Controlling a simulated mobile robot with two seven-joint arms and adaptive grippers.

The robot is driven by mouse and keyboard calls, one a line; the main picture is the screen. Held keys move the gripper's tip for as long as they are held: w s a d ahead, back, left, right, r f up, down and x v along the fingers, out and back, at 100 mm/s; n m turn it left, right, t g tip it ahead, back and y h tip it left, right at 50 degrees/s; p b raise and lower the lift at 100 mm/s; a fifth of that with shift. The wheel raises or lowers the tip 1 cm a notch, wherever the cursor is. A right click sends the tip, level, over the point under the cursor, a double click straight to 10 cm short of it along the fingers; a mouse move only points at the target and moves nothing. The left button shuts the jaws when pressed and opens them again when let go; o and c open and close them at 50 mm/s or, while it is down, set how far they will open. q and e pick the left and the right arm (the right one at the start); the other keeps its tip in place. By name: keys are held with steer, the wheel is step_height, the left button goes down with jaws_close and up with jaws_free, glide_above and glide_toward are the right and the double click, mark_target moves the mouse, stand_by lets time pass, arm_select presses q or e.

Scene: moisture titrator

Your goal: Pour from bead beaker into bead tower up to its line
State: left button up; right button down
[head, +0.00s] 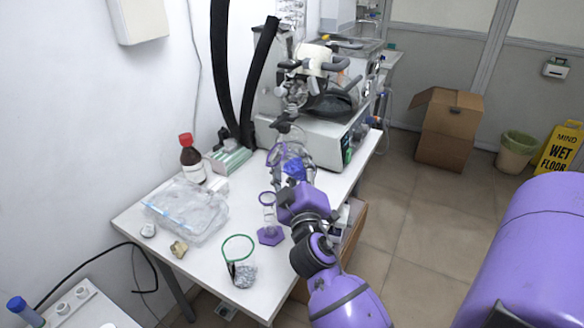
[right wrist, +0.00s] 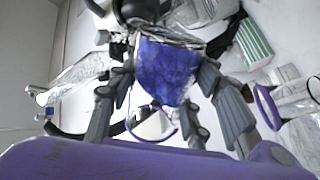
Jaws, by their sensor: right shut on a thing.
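My right gripper (head: 291,180) is shut on the bead beaker, a clear vessel with a purple rim and blue beads (head: 294,168). The beads also show between the fingers in the right wrist view (right wrist: 168,72). The bead tower (head: 268,214) is a slim clear cylinder with a purple ring at its top and a purple hexagonal foot, standing upright on the table. The held beaker is behind and slightly right of the tower in the head view. I cannot make out beads or a line in the tower. My left gripper is out of view.
A green-rimmed beaker (head: 240,264) with grey contents stands near the table's front edge. A clear plastic box (head: 187,212) and a red-capped brown bottle (head: 192,160) are at left. The titrator apparatus (head: 318,130) fills the back. A small tan object (head: 179,249) lies front left.

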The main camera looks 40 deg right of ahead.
steer(key=shift+f+n, duration=0.15)
steer(key=shift+n, duration=0.95)
step_height(320, 180, down, 4)
steer(key=b, duration=0.3)
steer(key=shift+a, duration=0.1)
step_height(320, 180, up, 3)
steer(key=n+t+y+p, duration=0.1)
steer(key=n+p, duration=0.1)
steer(key=n, duration=0.1)
steer(key=shift+f, duration=0.45)
steer(key=shift+f+b, duration=0.2)
steer(key=shift+b, duration=0.1)
steer(key=shift+r+n+p, duration=0.35)
steer(key=shift+r+n, duration=0.15)
steer(key=shift+n, duration=0.2)
steer(key=shift+a+r+n, duration=0.1)
steer(key=shift+r+n, duration=0.1)
steer(key=shift+n, duration=0.2)
steer(key=shift+w+n+y+p, duration=0.1)
steer(key=shift+n+y+p, duration=0.2)
steer(key=shift+p, duration=0.05)
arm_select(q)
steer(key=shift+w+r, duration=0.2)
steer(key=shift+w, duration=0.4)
arm_select(e)
steer(key=shift+a, duration=0.1)
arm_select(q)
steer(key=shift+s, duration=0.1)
